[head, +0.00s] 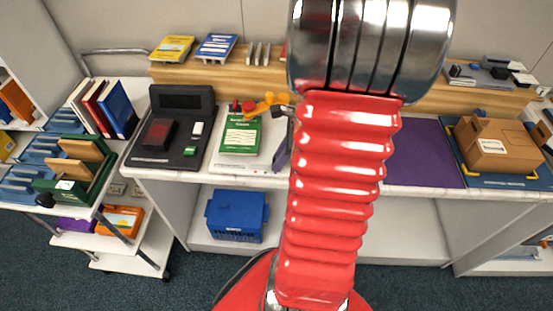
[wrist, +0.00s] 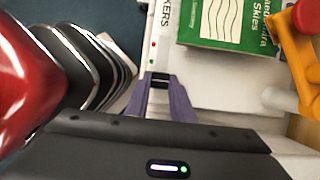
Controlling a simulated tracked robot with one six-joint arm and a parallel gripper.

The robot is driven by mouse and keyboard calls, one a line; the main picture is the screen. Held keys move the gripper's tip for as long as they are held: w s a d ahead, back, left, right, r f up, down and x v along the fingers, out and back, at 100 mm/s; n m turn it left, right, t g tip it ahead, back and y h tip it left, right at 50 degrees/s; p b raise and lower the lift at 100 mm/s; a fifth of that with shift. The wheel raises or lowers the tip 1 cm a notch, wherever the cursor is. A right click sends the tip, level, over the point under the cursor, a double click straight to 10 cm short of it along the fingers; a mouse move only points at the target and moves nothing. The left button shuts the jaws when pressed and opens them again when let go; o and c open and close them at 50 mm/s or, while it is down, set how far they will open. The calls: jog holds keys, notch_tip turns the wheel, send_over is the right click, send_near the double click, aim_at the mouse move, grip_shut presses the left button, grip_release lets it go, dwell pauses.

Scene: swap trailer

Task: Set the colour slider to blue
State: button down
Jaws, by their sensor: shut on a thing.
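My gripper (wrist: 160,88) has purple fingers. In the wrist view they are closed on a small black knob (wrist: 160,78), which appears to be the colour slider's. No blue mark is visible. In the head view my gripper (head: 283,152) is at the counter beside the green book, and my arm hides much of that area; the knob cannot be made out there.
A green book (head: 241,134) lies just left of my gripper, and orange and red things (head: 265,103) lie behind it. A black device (head: 172,128) stands further left. A purple mat (head: 425,150) and a cardboard box (head: 497,145) are to the right.

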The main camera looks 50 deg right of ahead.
jog(key=c, duration=1.5)
grip_release()
jog(key=shift+s, duration=0.15)
jog(key=shift+d+r, duration=0.1)
jog(key=shift+r, duration=0.05)
jog(key=v, duration=1.3)
jog(key=shift+r, duration=0.2)
